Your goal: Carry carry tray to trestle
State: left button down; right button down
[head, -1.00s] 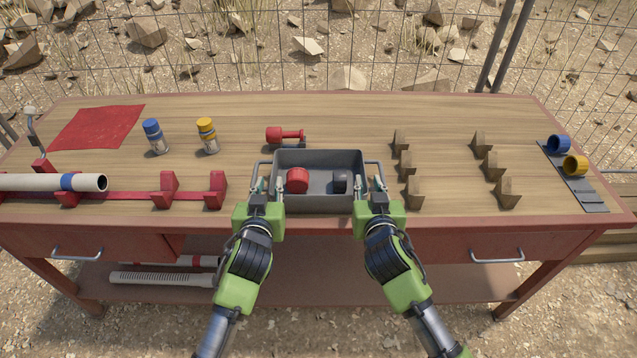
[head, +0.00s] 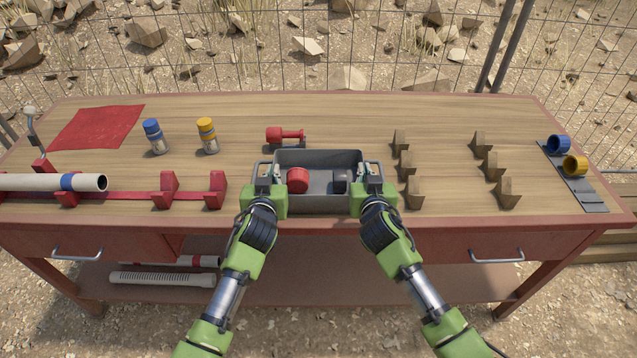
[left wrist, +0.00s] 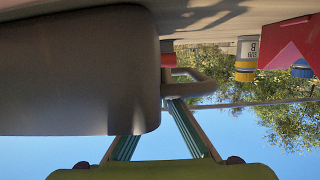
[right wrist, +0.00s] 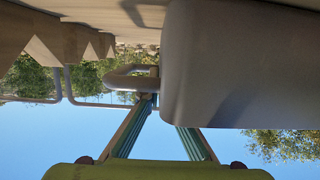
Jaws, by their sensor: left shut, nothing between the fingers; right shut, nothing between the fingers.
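The grey carry tray (head: 325,203) sits on the bench near its front edge, with a looped handle at each end. A red part (head: 298,180) and a dark grey part (head: 340,181) lie in it. My left gripper (head: 275,172) is shut and empty at the tray's left end; the left handle (left wrist: 190,85) shows close to its fingers in the left wrist view. My right gripper (head: 361,171) is shut and empty at the right end; the right handle (right wrist: 130,82) is close to its fingertips. Whether the fingers touch the handles is unclear. I cannot tell which support is the trestle.
Wooden wedge blocks (head: 490,165) stand in two rows at right. A red rack (head: 168,190) with a white pipe (head: 50,182) is at left. Blue (head: 155,136) and yellow-capped (head: 207,136) bottles stand back left.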

pick_arm(q)
jog(key=shift+r, duration=0.1)
pick_arm(e)
jog(key=shift+r, duration=0.15)
